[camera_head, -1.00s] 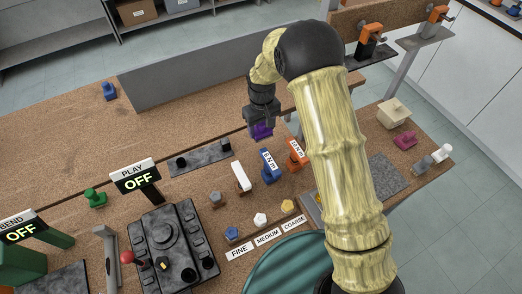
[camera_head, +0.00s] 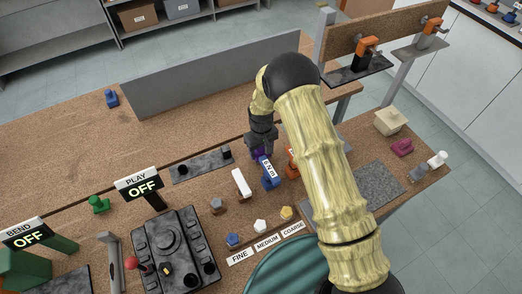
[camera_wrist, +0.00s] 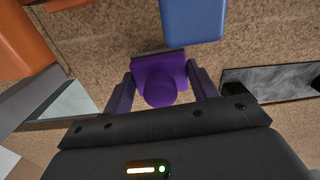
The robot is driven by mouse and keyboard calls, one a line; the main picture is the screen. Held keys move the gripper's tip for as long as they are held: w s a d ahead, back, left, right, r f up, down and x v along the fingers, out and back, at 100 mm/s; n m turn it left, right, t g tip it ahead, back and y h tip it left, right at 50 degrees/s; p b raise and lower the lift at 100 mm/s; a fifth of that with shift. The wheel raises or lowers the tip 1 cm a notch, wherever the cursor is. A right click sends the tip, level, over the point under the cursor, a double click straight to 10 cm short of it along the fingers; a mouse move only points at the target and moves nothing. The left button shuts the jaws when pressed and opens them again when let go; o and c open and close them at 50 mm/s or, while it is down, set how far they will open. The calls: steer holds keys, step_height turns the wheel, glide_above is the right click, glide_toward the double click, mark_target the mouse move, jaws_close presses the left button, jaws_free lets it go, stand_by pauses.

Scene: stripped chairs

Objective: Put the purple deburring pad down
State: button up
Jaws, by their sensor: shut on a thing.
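My gripper (camera_head: 260,148) is shut on the purple deburring pad (camera_wrist: 160,78). In the wrist view the pad sits between my two fingers, its round knob toward the palm. In the head view only a little of the purple pad (camera_head: 258,154) shows, just behind the blue labelled tool (camera_head: 269,175). The pad is at or just above the brown bench top (camera_head: 205,185); I cannot tell whether it touches.
The blue tool (camera_wrist: 192,18) is close to the pad. An orange labelled tool (camera_head: 292,160) stands right of it, partly behind my arm. A grey tray (camera_head: 200,165) lies left. A white block (camera_head: 241,183) stands near. Bare bench shows between them.

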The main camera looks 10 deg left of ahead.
steer(key=shift+f, duration=0.7)
steer(key=shift+f, duration=0.2)
steer(key=o, duration=0.9)
steer(key=shift+o, duration=0.2)
steer(key=shift+r, duration=0.1)
steer(key=shift+r, duration=0.1)
step_height(320, 180, up, 12)
steer(key=b, duration=0.3)
